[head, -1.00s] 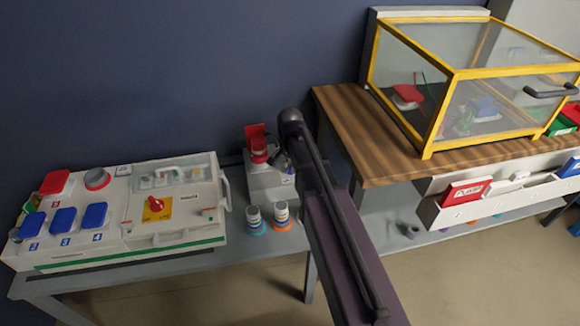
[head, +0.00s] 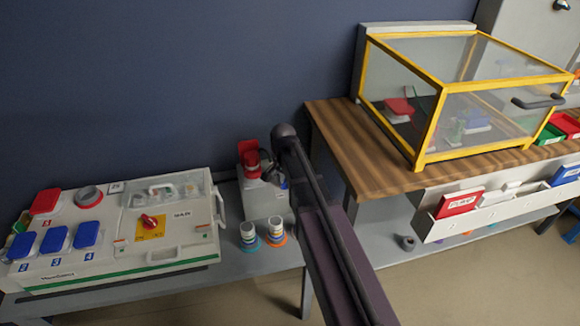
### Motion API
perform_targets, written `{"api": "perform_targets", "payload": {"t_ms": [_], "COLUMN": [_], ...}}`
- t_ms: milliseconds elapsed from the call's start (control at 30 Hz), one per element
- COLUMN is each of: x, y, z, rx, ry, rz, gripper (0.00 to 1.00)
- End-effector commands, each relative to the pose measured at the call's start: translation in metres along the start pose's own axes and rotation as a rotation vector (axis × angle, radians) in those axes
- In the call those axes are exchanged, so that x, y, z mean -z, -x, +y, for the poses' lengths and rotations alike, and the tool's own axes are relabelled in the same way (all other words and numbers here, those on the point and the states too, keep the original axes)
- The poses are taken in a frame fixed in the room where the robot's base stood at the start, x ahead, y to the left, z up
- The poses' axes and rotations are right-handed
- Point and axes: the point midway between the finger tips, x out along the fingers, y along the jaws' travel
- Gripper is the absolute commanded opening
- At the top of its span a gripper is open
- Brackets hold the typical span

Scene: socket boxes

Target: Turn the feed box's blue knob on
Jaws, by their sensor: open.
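A small pale grey box (head: 262,201) with a raised red socket lid (head: 249,150) stands on the grey bench, just left of my dark arm; I take it for the feed box. A small bluish patch (head: 284,184) shows at its right side, partly behind the arm. I cannot tell whether that is the blue knob or how it is turned. My arm rises from the bottom right to a rounded joint above and right of this box. My gripper does not show; the arm seems to hide it.
A large white box (head: 120,262) with blue and red lids and a red rotary switch (head: 149,221) fills the bench's left. Two small ringed cylinders (head: 276,228) stand before the feed box. A yellow-framed clear case (head: 436,128) stands on the wooden table (head: 345,150) at right.

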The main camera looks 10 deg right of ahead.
Motion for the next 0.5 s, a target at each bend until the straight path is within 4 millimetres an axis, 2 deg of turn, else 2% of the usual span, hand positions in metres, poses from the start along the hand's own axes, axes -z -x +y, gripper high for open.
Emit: {"api": "perform_targets", "payload": {"t_ms": [267,500], "x": [0.0001,0.0003], "y": [0.0,0.0], "z": [0.0006,0.0014], "rx": [0.0,0.0], "ry": [0.086,0.231], "rz": [0.0,0.0], "gripper": [0.51,0.51]}}
